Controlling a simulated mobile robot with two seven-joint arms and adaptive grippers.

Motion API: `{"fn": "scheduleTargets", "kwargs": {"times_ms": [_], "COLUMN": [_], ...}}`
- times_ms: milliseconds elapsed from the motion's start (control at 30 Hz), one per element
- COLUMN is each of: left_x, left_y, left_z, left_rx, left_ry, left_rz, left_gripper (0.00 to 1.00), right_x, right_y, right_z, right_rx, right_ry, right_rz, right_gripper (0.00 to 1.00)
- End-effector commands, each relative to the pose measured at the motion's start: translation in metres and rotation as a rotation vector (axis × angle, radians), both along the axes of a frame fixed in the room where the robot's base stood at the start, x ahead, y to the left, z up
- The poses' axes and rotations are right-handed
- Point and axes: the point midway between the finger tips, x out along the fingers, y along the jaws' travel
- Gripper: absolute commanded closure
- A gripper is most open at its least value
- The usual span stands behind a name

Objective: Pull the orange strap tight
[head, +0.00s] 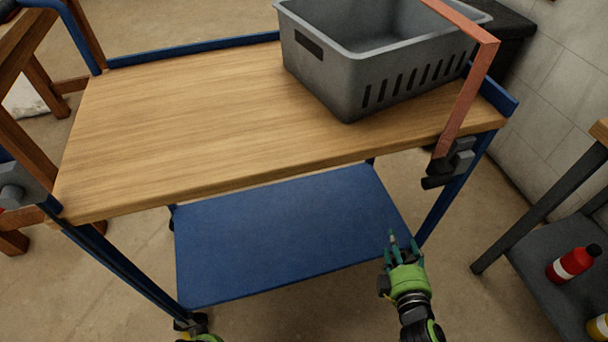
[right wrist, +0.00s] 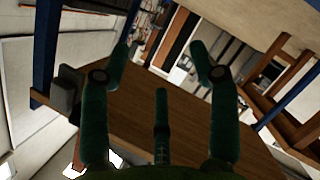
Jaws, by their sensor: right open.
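The orange strap (head: 468,100) runs over the right end of a grey slotted crate (head: 345,82) and down to a dark buckle (head: 450,163) at the front right edge of the cart's wooden top (head: 190,115). The strap's bend stands clear of the crate wall. My right gripper (head: 393,240) is open and empty, in front of the cart and below the buckle. In the right wrist view its teal fingers (right wrist: 160,85) are spread, and a dark grey block, perhaps the buckle, shows at the left. Only a bit of my left gripper (head: 205,338) shows at the bottom edge.
The cart has a blue lower shelf (head: 285,235) and blue legs. A dark side shelf (head: 550,262) at the right holds a red bottle (head: 572,264). A wooden frame (head: 35,85) stands at the left. The left part of the cart top is clear.

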Motion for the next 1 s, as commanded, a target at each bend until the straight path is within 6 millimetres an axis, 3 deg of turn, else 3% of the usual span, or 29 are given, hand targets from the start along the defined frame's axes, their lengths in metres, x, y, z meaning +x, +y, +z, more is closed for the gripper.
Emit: {"fn": "scheduleTargets", "kwargs": {"times_ms": [33,200,300,400,567,1000], "left_x": [0.007,0.018,0.019,0.019,0.019,0.009], "left_y": [-0.001,-0.002,-0.001,-0.001,-0.001,-0.001], "left_z": [-0.008,0.014,0.025,0.032,0.030,-0.019], "left_rx": [-0.002,-0.004,-0.004,-0.003,-0.003,-0.001], "left_ry": [-0.016,-0.040,-0.048,-0.051,-0.045,-0.013], "left_rz": [0.002,0.006,0.008,0.008,0.008,0.002], "left_gripper": [1.00,1.00,1.00,1.00,1.00,1.00], "right_x": [0.003,-0.003,-0.010,-0.015,-0.008,0.043], "right_y": [-0.010,-0.030,-0.035,-0.037,-0.038,-0.049], "right_z": [0.013,0.094,0.126,0.144,0.155,0.164], "right_rx": [-0.083,-0.350,-0.456,-0.513,-0.531,-0.527], "right_ry": [-0.075,-0.262,-0.323,-0.352,-0.364,-0.362], "right_rz": [-0.003,-0.022,-0.036,-0.044,-0.045,-0.044], "right_gripper": [0.39,0.39,0.39,0.39,0.39,0.39]}}
